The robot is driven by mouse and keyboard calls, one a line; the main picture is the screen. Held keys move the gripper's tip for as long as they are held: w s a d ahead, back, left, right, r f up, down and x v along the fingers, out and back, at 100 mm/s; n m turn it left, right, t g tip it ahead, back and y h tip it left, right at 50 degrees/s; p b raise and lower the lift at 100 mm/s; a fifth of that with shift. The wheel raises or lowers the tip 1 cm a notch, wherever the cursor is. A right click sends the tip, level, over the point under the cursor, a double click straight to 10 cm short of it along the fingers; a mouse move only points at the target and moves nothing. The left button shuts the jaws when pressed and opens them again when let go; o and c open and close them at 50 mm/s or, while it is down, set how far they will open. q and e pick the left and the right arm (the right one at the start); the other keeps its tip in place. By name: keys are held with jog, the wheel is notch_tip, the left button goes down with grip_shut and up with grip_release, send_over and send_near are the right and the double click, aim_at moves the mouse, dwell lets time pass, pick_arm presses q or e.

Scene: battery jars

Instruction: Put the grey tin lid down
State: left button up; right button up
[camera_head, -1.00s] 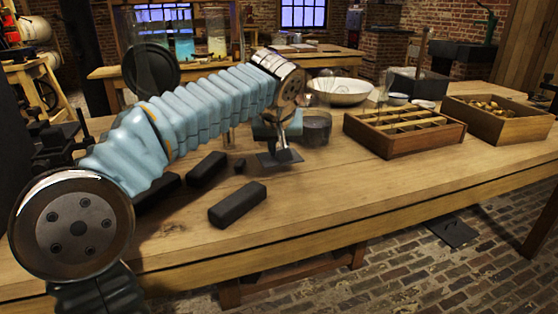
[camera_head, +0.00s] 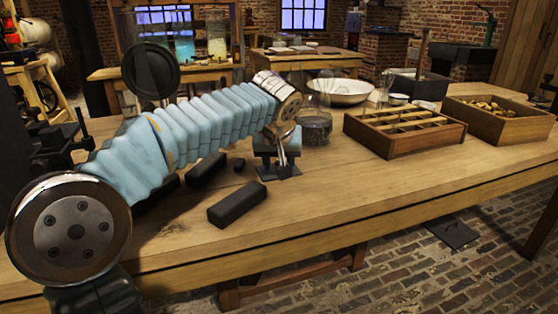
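My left arm reaches across the wooden table (camera_head: 350,205) from the left. Its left gripper (camera_head: 278,170) points down beside a glass jar with dark contents (camera_head: 316,128), with its dark fingertips at or just above the tabletop. A small pale, silvery piece shows between the fingers. I cannot tell whether it is the grey tin lid or part of the gripper. I cannot make out the lid for certain anywhere, and I cannot tell whether the fingers are open or shut. My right gripper is not in view.
Dark bars (camera_head: 237,204) and (camera_head: 206,168) lie left of the gripper, with a small dark block (camera_head: 239,164). A divided wooden tray (camera_head: 400,143), a filled wooden box (camera_head: 508,122) and a white bowl (camera_head: 341,92) stand right and behind. The front right tabletop is clear.

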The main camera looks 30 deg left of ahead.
pick_arm(q)
jog(key=shift+s+d+r, duration=0.1)
jog(key=shift+r, duration=0.35)
jog(key=p+v, duration=0.1)
jog(key=v, duration=1)
jog(key=shift+s+p, duration=0.15)
jog(key=shift+p, duration=0.2)
jog(key=shift+d+r, duration=0.1)
